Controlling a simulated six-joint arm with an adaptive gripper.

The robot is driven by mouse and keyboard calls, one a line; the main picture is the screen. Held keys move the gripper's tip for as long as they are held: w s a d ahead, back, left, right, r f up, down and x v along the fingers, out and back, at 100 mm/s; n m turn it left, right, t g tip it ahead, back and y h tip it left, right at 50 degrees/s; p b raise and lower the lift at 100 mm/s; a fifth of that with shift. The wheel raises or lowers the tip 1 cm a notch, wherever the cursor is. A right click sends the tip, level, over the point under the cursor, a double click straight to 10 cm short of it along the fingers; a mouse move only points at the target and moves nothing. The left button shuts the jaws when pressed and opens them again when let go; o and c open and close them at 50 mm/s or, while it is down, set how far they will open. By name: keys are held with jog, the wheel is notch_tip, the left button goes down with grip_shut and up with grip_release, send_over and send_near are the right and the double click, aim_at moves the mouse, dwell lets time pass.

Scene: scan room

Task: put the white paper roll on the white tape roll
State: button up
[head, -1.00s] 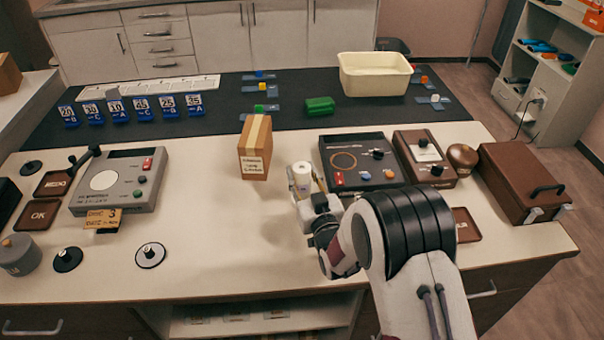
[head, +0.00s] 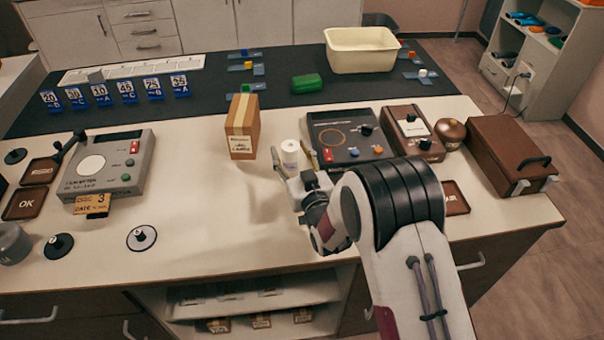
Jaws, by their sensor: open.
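The white paper roll (head: 290,153) stands upright on the bench, right of the cardboard box, as a small white cylinder. My gripper (head: 296,160) is open, with one finger at the left and one at the right of this roll. I cannot tell whether either finger touches it. The roll's foot is partly hidden by the gripper, so what lies directly under it is unclear. I cannot make out a separate white tape roll with certainty. A flat white disc with a dark centre (head: 142,238) lies at the front left of the bench.
The cardboard box (head: 243,127) stands close by on the left. The dark instrument (head: 350,135) and a brown device (head: 412,132) stand to the right. A grey instrument (head: 108,170) is at left. The front middle of the bench is clear.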

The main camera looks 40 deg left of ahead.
jog(key=v, duration=1.1)
jog(key=shift+s+d, duration=0.2)
jog(key=shift+d, duration=0.05)
jog(key=shift+w, duration=0.1)
dwell(0.8)
jog(key=w+d+r+m+t+h, duration=0.1)
jog(key=w+d+r+m+h, duration=0.3)
jog(key=w+d+r, duration=0.6)
jog(key=d+r+m+h, duration=0.1)
jog(key=d+r+h, duration=0.15)
jog(key=d, duration=0.65)
jog(key=d+r+h, duration=0.2)
jog(key=d+h, duration=0.1)
jog(key=d, duration=0.6)
jog(key=s+d+r+m+g+h, duration=0.1)
jog(key=s+d+r+m+h, duration=0.1)
jog(key=s+d, duration=0.4)
jog(key=s+d+r+m+g+h, duration=0.15)
jog(key=s+d, duration=0.25)
jog(key=d, duration=0.4)
jog(key=s+d+m+g+h, duration=0.1)
jog(key=s+d, duration=0.3)
jog(key=s, duration=0.5)
jog(key=s+d+m+g+h, duration=0.1)
jog(key=s+d+g, duration=0.1)
jog(key=s+d, duration=0.3)
jog(key=s, duration=0.4)
jog(key=shift+d+m, duration=0.25)
jog(key=shift+m, duration=0.1)
